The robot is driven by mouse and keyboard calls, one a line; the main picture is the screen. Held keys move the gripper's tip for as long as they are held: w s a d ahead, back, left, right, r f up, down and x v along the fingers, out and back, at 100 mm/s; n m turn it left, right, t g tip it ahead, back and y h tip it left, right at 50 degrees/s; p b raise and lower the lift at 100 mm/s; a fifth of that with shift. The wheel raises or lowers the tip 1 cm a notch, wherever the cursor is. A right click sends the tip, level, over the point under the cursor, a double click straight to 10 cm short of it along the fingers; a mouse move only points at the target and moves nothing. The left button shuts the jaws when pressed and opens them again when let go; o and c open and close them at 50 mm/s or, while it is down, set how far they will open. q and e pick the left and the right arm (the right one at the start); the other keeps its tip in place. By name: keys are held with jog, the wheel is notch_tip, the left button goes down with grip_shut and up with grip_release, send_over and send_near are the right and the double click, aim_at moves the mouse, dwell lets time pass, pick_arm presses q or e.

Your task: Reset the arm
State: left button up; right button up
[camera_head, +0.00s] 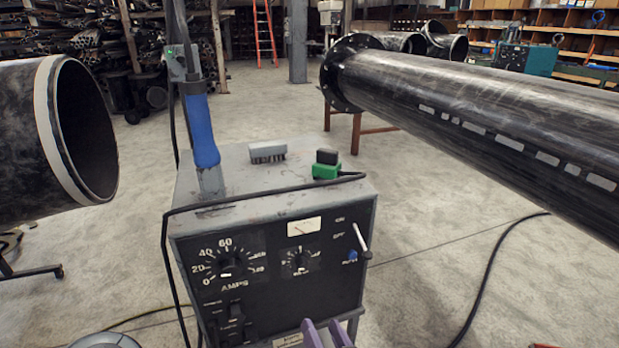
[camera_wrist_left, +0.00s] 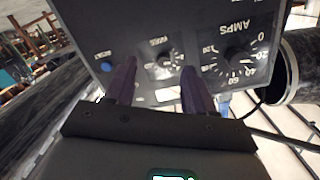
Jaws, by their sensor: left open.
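My left gripper (camera_head: 328,335) shows at the bottom of the head view, its two purple fingertips in front of the lower part of a grey welding machine (camera_head: 270,205). In the left wrist view my left gripper (camera_wrist_left: 158,88) is open, with nothing between its fingers. The machine's dark front panel (camera_wrist_left: 190,40), with its dials and blue knob, lies beyond the fingertips, and the fingers look apart from it. My right gripper is not in view.
A blue-handled tool (camera_head: 201,130), a grey brush-like block (camera_head: 268,152) and a green piece (camera_head: 327,171) are on the machine top. A flanged pipe (camera_head: 490,110) extends at the right, an open pipe (camera_head: 55,130) at the left. Cables cross the floor.

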pick_arm(q)
jog(key=s+d+f+n+g+h+p, duration=0.1)
jog(key=s+d+f+g+p, duration=0.1)
jog(key=s+f+g+p, duration=0.4)
jog(key=s+d+f+g+h+p, duration=0.1)
jog(key=s+d+p, duration=0.15)
jog(key=s, duration=0.65)
jog(key=s+r+n+g+h+p, duration=0.25)
jog(key=s+r+g+p, duration=0.35)
jog(key=s+p, duration=0.45)
jog(key=s+a+r+g+h+p, duration=0.15)
jog(key=a+p, duration=0.25)
jog(key=a, duration=0.5)
jog(key=s+a+r+n+y+p, duration=0.1)
jog(key=a+r+p, duration=0.25)
jog(key=a, duration=0.45)
jog(key=s+a+r+g+h+p, duration=0.15)
jog(key=a+p, duration=0.25)
jog(key=a, duration=0.5)
jog(key=w+a+r+m+t+y, duration=0.1)
jog(key=w+a+r+m+t, duration=0.2)
jog(key=w+a+r+m, duration=0.15)
notch_tip(320, 180, up, 37)
jog(key=d+p, duration=0.1)
jog(key=p, duration=3.6)
jog(key=shift+r+p, duration=0.2)
jog(key=shift+p, duration=0.2)
